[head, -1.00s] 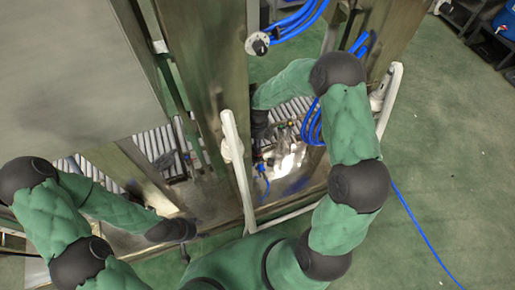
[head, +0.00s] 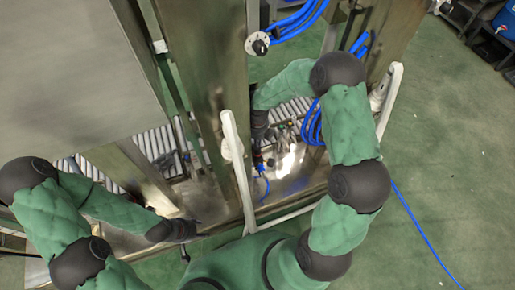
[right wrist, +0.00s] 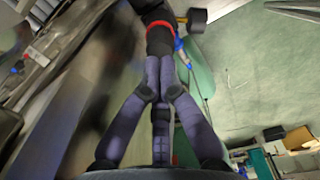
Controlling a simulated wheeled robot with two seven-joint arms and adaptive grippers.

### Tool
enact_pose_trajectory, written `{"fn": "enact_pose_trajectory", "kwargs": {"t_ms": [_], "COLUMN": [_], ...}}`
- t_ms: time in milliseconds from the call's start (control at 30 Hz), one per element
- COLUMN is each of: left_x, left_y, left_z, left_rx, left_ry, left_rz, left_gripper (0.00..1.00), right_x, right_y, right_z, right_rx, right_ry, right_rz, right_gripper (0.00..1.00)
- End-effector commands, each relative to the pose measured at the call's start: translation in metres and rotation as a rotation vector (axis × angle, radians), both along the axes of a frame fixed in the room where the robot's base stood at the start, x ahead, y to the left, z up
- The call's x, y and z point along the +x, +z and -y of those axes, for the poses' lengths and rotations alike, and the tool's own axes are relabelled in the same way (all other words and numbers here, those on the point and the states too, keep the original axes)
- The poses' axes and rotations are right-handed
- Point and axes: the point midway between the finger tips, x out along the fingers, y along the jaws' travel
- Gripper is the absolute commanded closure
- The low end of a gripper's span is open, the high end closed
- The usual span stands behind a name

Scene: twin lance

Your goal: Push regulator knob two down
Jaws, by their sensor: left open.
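In the right wrist view, a black regulator knob (right wrist: 160,42) with a red ring stands just beyond my right gripper (right wrist: 160,62). Its fingers are drawn together, with the tips against or very near the knob's end; I cannot tell whether they touch. In the head view, my right gripper (head: 282,137) is inside the machine frame, above small dark fittings (head: 259,160) with a blue hose; which one is knob two I cannot tell. My left gripper (head: 184,230) is open and empty at the lower left, over the metal ledge.
A white handle bar (head: 238,170) stands upright between my arms. Metal posts (head: 205,70) and blue hoses (head: 312,125) surround the right gripper. Rollers (head: 155,143) lie behind.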

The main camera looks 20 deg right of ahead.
Motion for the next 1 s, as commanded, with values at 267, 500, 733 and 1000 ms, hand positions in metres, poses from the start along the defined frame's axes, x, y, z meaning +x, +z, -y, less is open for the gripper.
{"fn": "enact_pose_trajectory", "kwargs": {"t_ms": [267, 500, 733, 1000], "left_x": [0.0, 0.0, 0.0, 0.0], "left_y": [-0.002, -0.004, -0.006, -0.008], "left_z": [0.0, 0.0, 0.0, 0.0], "left_rx": [0.0, 0.0, 0.0, 0.0], "left_ry": [0.0, 0.0, 0.0, 0.0], "left_rz": [0.0, 0.0, 0.0, 0.0], "left_gripper": [0.49, 0.49, 0.49, 0.49], "right_x": [0.0, 0.0, 0.0, 0.0], "right_y": [-0.005, -0.009, -0.013, -0.018], "right_z": [0.0, 0.0, 0.0, 0.0], "right_rx": [0.0, 0.0, 0.0, 0.0], "right_ry": [0.0, 0.0, 0.0, 0.0], "right_rz": [0.0, 0.0, 0.0, 0.0], "right_gripper": [1.0, 1.0, 1.0, 1.0]}}
